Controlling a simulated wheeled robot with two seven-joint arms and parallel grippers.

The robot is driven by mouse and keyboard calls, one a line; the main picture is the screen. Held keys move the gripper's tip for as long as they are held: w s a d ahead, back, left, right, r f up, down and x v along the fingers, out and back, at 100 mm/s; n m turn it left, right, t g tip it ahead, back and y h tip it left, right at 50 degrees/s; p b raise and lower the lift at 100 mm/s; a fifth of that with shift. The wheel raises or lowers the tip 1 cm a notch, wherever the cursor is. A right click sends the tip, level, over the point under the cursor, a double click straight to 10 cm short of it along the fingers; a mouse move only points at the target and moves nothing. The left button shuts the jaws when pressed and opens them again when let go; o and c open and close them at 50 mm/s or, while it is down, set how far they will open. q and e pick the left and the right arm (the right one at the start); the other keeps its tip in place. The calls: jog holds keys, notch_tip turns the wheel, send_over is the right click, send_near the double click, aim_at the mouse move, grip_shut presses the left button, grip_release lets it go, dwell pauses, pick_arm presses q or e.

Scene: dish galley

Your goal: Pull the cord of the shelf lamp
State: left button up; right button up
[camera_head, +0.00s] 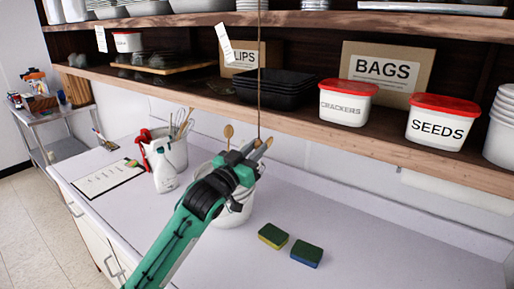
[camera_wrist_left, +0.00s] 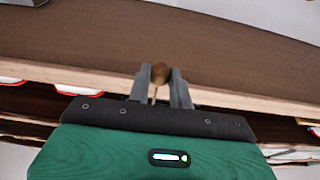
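The lamp cord (camera_head: 259,70) is a thin brown line that hangs straight down in front of the shelves in the head view. Its upper end and the lamp are outside the frame. My left gripper (camera_head: 258,147) is at the cord's lower end, in front of the shelf and above the counter. In the left wrist view a round wooden knob (camera_wrist_left: 160,72) sits between the fingertips of my left gripper (camera_wrist_left: 159,76), which look closed against its sides. In the head view the fingers largely hide the knob. My right gripper is not in view.
The lower shelf (camera_head: 300,117) holds a black tray stack (camera_head: 274,90), a BAGS box (camera_head: 388,70) and red-lidded tubs (camera_head: 347,103). Below, a white utensil crock (camera_head: 233,215) stands close under my left arm. Two sponges (camera_head: 290,246) lie on the counter (camera_head: 370,250), mostly clear at right.

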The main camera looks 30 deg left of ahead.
pick_arm(q)
jog(key=shift+f, duration=0.15)
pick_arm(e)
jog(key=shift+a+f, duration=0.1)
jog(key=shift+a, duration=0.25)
pick_arm(q)
jog(key=shift+f+b, duration=0.4)
jog(key=shift+f, duration=0.3)
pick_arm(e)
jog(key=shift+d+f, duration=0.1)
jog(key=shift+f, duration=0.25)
pick_arm(q)
jog(key=shift+r, duration=0.1)
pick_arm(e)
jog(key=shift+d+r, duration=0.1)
pick_arm(q)
jog(key=shift+r+p, duration=0.5)
jog(key=shift+p, duration=0.15)
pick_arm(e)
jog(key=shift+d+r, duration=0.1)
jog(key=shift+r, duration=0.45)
pick_arm(q)
jog(key=o, duration=1)
jog(key=shift+c, duration=0.2)
jog(key=shift+o, duration=0.3)
